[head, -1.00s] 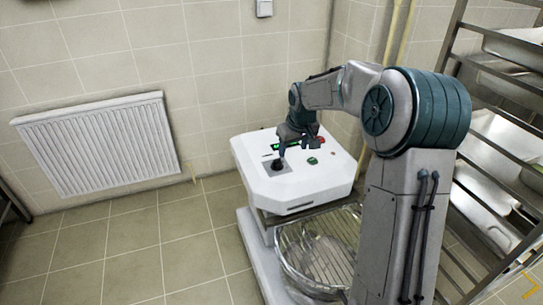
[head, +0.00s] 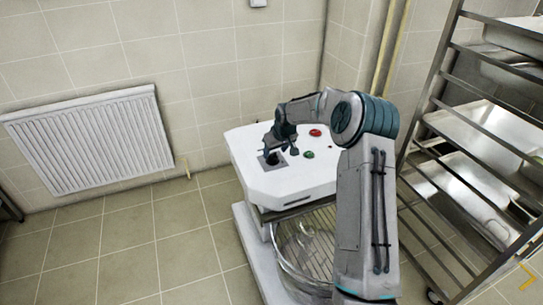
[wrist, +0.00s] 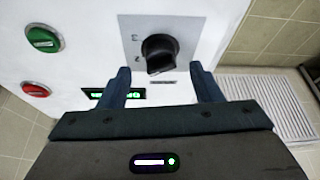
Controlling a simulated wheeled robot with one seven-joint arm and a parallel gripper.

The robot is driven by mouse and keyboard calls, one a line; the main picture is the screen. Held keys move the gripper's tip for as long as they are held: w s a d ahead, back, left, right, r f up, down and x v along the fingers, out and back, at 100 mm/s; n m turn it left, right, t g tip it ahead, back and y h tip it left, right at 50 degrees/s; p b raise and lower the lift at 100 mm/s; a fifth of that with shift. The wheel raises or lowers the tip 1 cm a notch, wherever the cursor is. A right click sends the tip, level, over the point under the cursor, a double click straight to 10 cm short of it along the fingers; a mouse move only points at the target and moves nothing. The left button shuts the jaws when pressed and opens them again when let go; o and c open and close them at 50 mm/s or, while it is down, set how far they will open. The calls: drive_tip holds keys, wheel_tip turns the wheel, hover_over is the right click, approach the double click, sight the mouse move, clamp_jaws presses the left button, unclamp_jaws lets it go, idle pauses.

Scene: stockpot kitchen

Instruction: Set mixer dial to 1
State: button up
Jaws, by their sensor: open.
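The white mixer (head: 299,180) stands on the floor against the tiled wall. Its black dial (wrist: 160,53) sits on a grey plate in the wrist view, with the digits 3 and 2 visible on the plate's left; any other digit is hidden or unclear. The dial also shows in the head view (head: 271,158). My gripper (wrist: 162,84) is open, with one finger on each side just below the dial in the wrist view. The dial lies beyond the gap between the fingertips, and I cannot tell whether they touch it.
A green button (wrist: 43,39) and a red button (wrist: 35,89) sit left of the dial. A lit green display (wrist: 110,95) is partly behind a finger. A wire-guarded bowl (head: 306,245) is below the mixer head. A metal rack (head: 440,130) stands right; floor at left is clear.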

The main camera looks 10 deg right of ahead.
sight(274, 154)
drive_tip(key=shift+x, duration=1.9)
drive_tip(key=c, duration=1)
drive_tip(key=shift+a, duration=0.45)
drive_tip(key=shift+d, duration=0.35)
drive_tip(key=n+y+p, duration=0.1)
drive_tip(key=n, duration=0.2)
drive_tip(key=shift+d+n+g, duration=0.1)
drive_tip(key=shift+n+g, duration=0.2)
drive_tip(key=n, duration=0.2)
drive_tip(key=n+g+y, duration=0.1)
drive_tip(key=n, duration=0.1)
drive_tip(key=shift+w+n+y, duration=0.15)
drive_tip(key=shift+n+y, duration=0.15)
drive_tip(key=shift+n+g+y+b, duration=0.35)
drive_tip(key=shift+n+g, duration=0.55)
drive_tip(key=shift+n, duration=0.9)
